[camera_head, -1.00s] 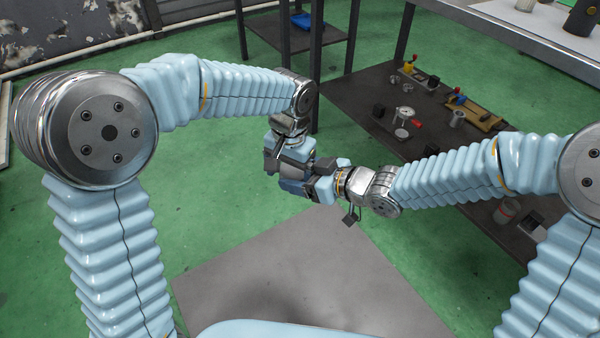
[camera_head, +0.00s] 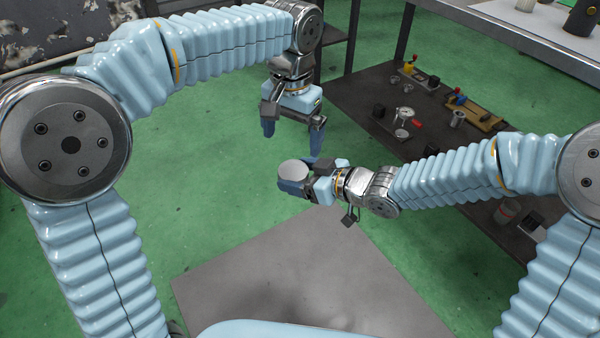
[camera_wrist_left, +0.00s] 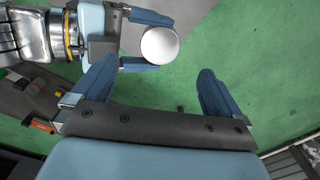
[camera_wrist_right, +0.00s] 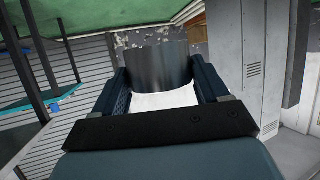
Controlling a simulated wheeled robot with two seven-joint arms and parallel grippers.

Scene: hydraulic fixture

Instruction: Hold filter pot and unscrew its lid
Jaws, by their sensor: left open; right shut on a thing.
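The filter pot shows from above as a round pale grey top (camera_head: 293,171) in the head view. The left wrist view shows the same disc (camera_wrist_left: 160,46). In the right wrist view it is a grey metallic cylinder (camera_wrist_right: 157,65) with a whitish part nearer the camera. My right gripper (camera_wrist_right: 160,85) is shut on the pot's sides and holds it in the air. I cannot tell whether the round top is the lid or the pot's own end. My left gripper (camera_head: 292,135) is open and empty, pointing down above and apart from the pot.
A dark bench (camera_head: 350,88) at the right carries small fixtures, round metal parts and a yellow block (camera_head: 485,117). A grey plate (camera_head: 300,275) lies below the held pot. A light upper shelf (camera_head: 500,30) stands at top right. Green floor is clear at left.

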